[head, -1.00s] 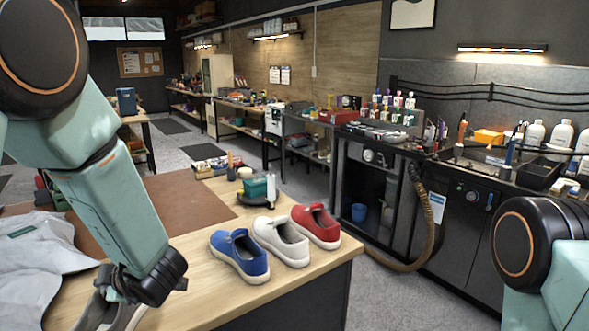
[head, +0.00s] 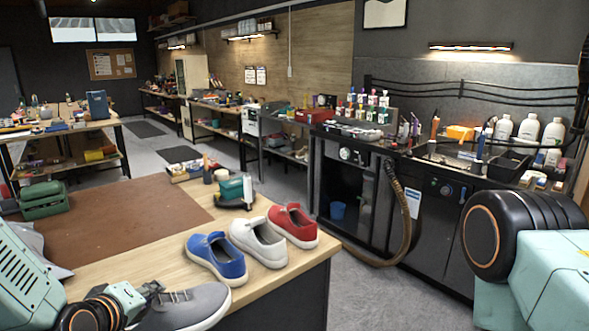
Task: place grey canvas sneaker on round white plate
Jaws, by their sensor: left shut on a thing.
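The grey canvas sneaker (head: 188,309) shows at the bottom of the head view, with a pale sole and its toe pointing right. My left gripper (head: 149,291) is shut on it at its laced upper part; the shoe's lower edge is cut off by the frame. I cannot tell whether the sole touches the wooden table (head: 290,268). No round white plate shows in this view. My right arm is in at the right edge, but its gripper is out of view.
Blue (head: 216,258), white (head: 258,242) and red (head: 293,226) sneakers stand in a row near the table's right edge. Behind them is a green-and-white tool (head: 236,190) on a dark base. A brown mat (head: 120,228) has bare space; a green crate (head: 42,200) stands at left.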

